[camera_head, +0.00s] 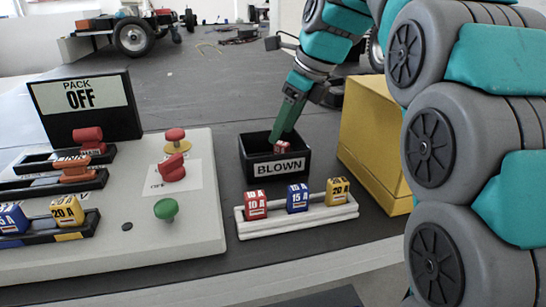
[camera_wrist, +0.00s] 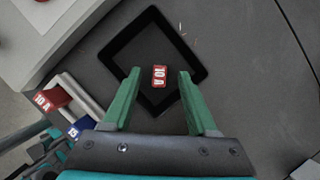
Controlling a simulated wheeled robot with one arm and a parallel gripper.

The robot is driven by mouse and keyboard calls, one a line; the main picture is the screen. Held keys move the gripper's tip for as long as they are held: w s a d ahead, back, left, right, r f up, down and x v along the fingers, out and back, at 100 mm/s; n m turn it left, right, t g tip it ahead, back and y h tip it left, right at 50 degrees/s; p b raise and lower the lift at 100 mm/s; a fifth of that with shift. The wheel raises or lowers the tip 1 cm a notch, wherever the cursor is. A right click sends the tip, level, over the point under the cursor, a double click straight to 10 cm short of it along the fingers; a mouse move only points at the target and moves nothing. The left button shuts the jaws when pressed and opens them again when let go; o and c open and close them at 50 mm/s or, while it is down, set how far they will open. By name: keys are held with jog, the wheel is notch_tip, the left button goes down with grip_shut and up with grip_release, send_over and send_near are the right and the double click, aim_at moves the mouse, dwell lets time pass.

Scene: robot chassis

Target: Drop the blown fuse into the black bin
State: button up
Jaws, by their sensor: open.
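The black bin (camera_head: 245,165), labelled BLOWN, stands on the dark bench in the head view; its rim also shows in the wrist view (camera_wrist: 192,53). A red 10 A fuse (camera_head: 283,147) is in the bin at my fingertips in the head view. In the wrist view the red fuse (camera_wrist: 159,76) lies between and just beyond the fingertips, over the bin's inside. My gripper (camera_wrist: 157,74) has green fingers spread apart, with a gap on both sides of the fuse. In the head view my gripper (camera_head: 277,138) points down into the bin.
A white rack (camera_head: 300,219) in front of the bin holds red, blue and yellow fuses. A light panel (camera_head: 120,245) with a PACK OFF sign (camera_head: 82,95), knobs and fuse slots stands at left. A yellow box (camera_head: 375,135) is close right of the bin.

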jog(key=shift+v, duration=0.8)
jog(key=p+v, duration=0.2)
jog(key=v, duration=0.4)
jog(key=shift+s, duration=0.1)
